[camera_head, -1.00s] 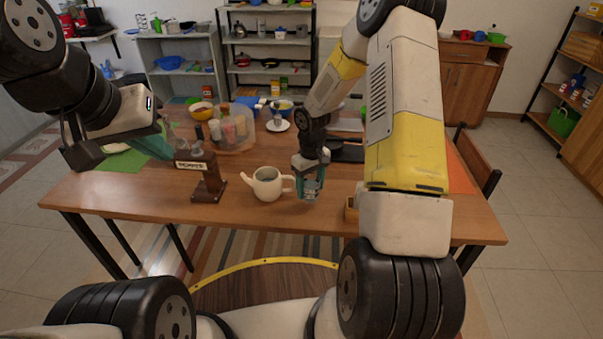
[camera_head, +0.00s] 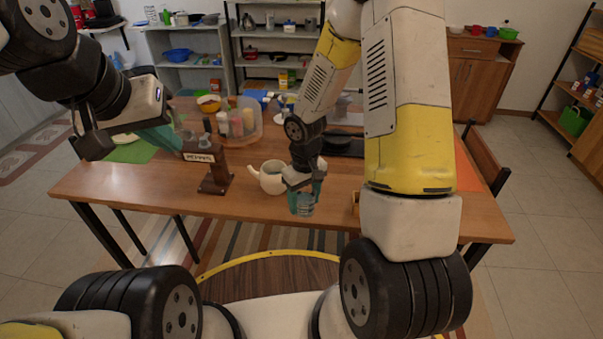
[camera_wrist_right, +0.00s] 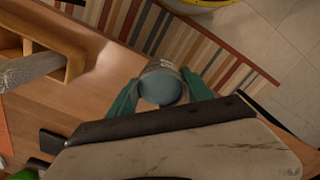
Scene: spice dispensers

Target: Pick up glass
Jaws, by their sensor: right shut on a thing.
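A clear glass (camera_head: 303,208) is between the teal fingers of my right gripper (camera_head: 304,194), near the front edge of the table. The right wrist view also shows the glass (camera_wrist_right: 162,82) between the two fingers of my right gripper (camera_wrist_right: 165,98), with table and striped rug behind it. The gripper is shut on it. My left gripper (camera_head: 150,140) is at the left, beside the pepper dispenser. One teal finger shows; I cannot tell how far it is open.
A white teapot (camera_head: 271,181) stands just left of the right gripper. The wooden pepper dispenser (camera_head: 213,182) is further left. A small wooden box (camera_wrist_right: 72,62) lies beside the glass. A clear container of bottles (camera_head: 245,128) and a black pan (camera_head: 345,143) are further back.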

